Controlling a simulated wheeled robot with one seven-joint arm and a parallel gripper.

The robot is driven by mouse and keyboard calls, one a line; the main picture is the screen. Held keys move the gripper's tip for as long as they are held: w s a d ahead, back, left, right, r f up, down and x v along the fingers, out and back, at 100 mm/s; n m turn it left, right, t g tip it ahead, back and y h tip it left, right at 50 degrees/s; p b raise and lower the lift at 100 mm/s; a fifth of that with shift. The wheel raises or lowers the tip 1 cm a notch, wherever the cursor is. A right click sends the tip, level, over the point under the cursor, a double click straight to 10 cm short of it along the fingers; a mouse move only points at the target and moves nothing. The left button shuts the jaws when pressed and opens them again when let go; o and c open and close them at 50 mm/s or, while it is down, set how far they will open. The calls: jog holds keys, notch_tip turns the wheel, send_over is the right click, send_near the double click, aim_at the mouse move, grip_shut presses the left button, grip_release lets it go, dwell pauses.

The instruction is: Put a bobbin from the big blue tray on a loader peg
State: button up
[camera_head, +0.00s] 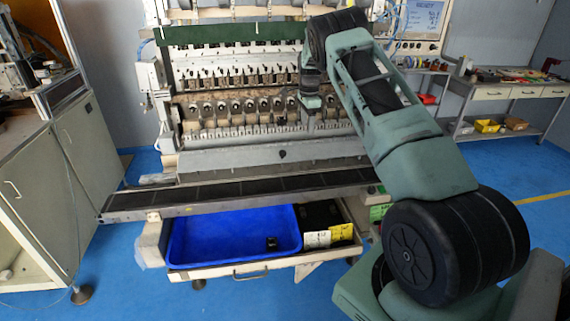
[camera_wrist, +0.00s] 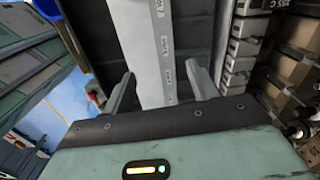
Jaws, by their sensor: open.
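The big blue tray (camera_head: 200,243) sits low under the front of the coil winder in the head view. A small dark bobbin (camera_head: 271,243) stands inside it toward the right. A blue patch at the top left of the wrist view may be the tray. My gripper (camera_head: 308,122) is up at the winder, in front of its row of pegs and spindles (camera_head: 235,131). In the wrist view my gripper (camera_wrist: 162,82) has its fingers spread, with nothing held between them. A pale labelled rail (camera_wrist: 145,45) shows beyond the fingers. Which part is a loader peg I cannot tell clearly.
A long dark ledge (camera_head: 250,189) runs across the winder above the tray. A black bin (camera_head: 322,214) with labels is right of the tray. A cabinet (camera_head: 50,185) stands left, and a workbench (camera_head: 500,90) back right. Blue floor is clear between cabinet and winder.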

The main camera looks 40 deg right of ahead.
jog(key=s+a+f+n, duration=0.2)
jog(key=a+n, duration=0.4)
jog(key=a, duration=0.3)
jog(key=s+a+f+n, duration=0.2)
jog(key=s+a+n, duration=0.3)
jog(key=a, duration=0.5)
jog(key=shift+s+f+n, duration=0.15)
jog(key=shift+s+n, duration=0.05)
jog(key=shift+n, duration=0.5)
jog(key=shift+d, duration=0.1)
jog(key=s+a+r+n+b, duration=0.2)
jog(key=s+a+n, duration=0.15)
jog(key=a, duration=0.55)
jog(key=s+a+r+n+y+b, duration=0.1)
jog(key=s+a+r+n, duration=0.25)
jog(key=a, duration=0.55)
jog(key=s+a+r+n+b, duration=0.25)
jog(key=s+a, duration=0.25)
jog(key=a, duration=0.4)
jog(key=s+a+n+b, duration=0.1)
jog(key=s+a+n, duration=0.2)
jog(key=s, duration=0.7)
jog(key=s+a+n+b, duration=0.1)
jog(key=s+a+n, duration=0.3)
jog(key=s, duration=0.6)
jog(key=shift+a+f+n, duration=0.3)
jog(key=shift+f+n, duration=0.05)
jog(key=shift+n, duration=0.7)
